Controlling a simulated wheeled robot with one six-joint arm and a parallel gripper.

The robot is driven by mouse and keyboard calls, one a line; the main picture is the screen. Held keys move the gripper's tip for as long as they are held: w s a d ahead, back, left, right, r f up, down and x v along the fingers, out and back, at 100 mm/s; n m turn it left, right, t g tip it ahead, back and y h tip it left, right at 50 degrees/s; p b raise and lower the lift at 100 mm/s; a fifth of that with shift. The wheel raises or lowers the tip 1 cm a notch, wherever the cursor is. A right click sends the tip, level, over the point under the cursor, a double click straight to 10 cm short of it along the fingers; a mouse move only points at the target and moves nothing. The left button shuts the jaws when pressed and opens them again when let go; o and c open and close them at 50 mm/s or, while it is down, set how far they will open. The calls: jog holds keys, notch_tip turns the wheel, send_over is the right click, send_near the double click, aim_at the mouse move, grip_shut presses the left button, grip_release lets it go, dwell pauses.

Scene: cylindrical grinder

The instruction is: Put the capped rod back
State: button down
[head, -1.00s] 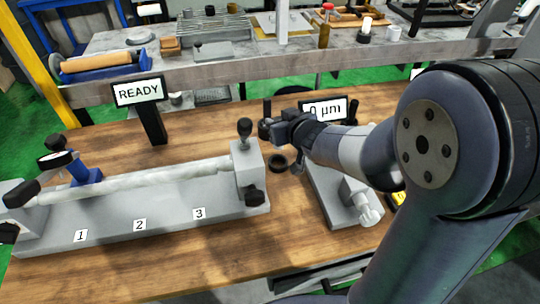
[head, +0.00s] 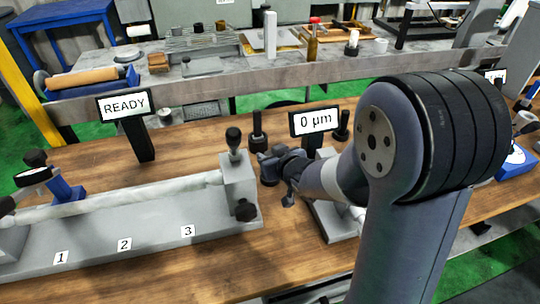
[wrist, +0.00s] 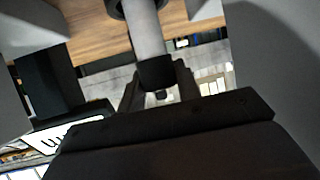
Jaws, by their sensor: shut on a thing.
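The capped rod (wrist: 147,36) is a light grey cylinder with a black cap (wrist: 156,73) at its near end. In the wrist view my gripper (wrist: 158,85) is shut on it at the capped end. The rod's other end runs up to a dark ring (wrist: 120,8) at the top edge of the picture. I cannot tell whether it is inside the ring or only in line with it. In the head view my gripper (head: 280,168) is low over the bench, just right of the grey end block; the rod is mostly hidden there.
Black posts (head: 257,128) and (head: 342,127) stand behind my gripper beside a "0 µm" display (head: 314,121). A "READY" sign (head: 123,105) stands further left. The front wood (head: 210,270) is clear.

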jog(key=c, duration=1)
grip_release()
jog(key=shift+f, duration=0.1)
jog(key=shift+r+p, duration=0.3)
jog(key=shift+p+v, duration=1.15)
jog(key=shift+v, duration=4.85)
jog(key=shift+f, duration=0.2)
